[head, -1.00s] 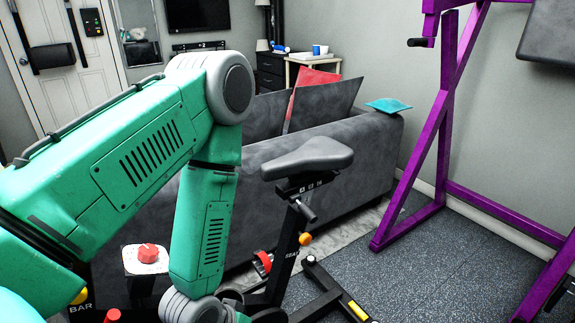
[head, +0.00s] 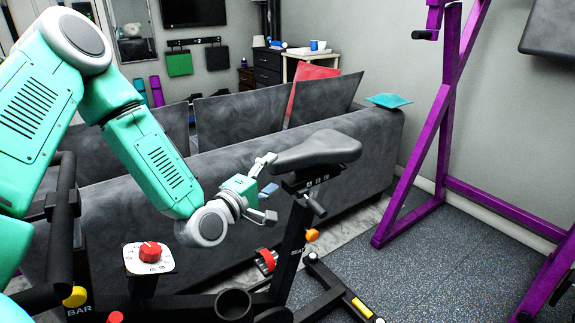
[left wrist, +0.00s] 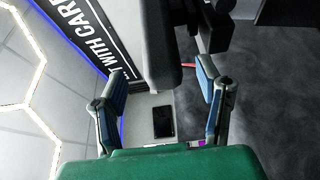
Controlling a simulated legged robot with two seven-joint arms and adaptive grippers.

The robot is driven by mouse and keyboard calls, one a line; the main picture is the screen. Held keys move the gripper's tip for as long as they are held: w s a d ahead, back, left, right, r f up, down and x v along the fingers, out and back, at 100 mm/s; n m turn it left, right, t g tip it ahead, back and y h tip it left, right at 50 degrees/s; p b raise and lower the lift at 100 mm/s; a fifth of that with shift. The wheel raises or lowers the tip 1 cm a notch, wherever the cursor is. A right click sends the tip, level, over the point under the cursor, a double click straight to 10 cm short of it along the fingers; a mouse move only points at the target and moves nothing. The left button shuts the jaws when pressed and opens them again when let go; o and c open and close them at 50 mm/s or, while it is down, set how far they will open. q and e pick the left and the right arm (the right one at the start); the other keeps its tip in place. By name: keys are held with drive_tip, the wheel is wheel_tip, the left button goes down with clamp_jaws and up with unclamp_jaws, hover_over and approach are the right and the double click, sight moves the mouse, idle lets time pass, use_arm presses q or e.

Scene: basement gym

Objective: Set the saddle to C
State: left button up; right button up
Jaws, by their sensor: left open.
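The dark grey saddle (head: 316,150) sits on top of the exercise bike's seat post, its narrow nose toward the left. Under it is a black slider (head: 313,182) with small pale marks, too small to read. A dark knob (head: 315,204) sticks out below the slider. My left gripper (head: 270,188) is open beside and just below the saddle's nose. In the left wrist view, the saddle nose (left wrist: 159,45) appears between the two spread fingers of the gripper (left wrist: 161,70); I cannot tell whether they touch it. My right gripper is not in view.
An orange knob (head: 312,235) is on the bike's seat tube. A console with a red dial (head: 150,252) stands at lower left. A grey sofa (head: 368,150) is close behind the bike. A purple rack (head: 425,130) stands right; floor between is clear.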

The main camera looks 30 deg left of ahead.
sight(287, 163)
use_arm(q)
drive_tip(key=w, duration=0.1)
drive_tip(key=w+a, duration=0.1)
drive_tip(key=w, duration=0.3)
drive_tip(key=shift+a+f+b, duration=0.15)
drive_tip(key=shift+f+b, duration=0.15)
drive_tip(key=shift+w+d+r, duration=0.15)
drive_tip(key=shift+w+d, duration=0.25)
drive_tip(key=shift+w, duration=0.4)
drive_tip(key=shift+w+d+r, duration=0.15)
drive_tip(key=shift+w+d, duration=0.05)
drive_tip(key=shift+d, duration=0.2)
drive_tip(key=shift+a, duration=0.1)
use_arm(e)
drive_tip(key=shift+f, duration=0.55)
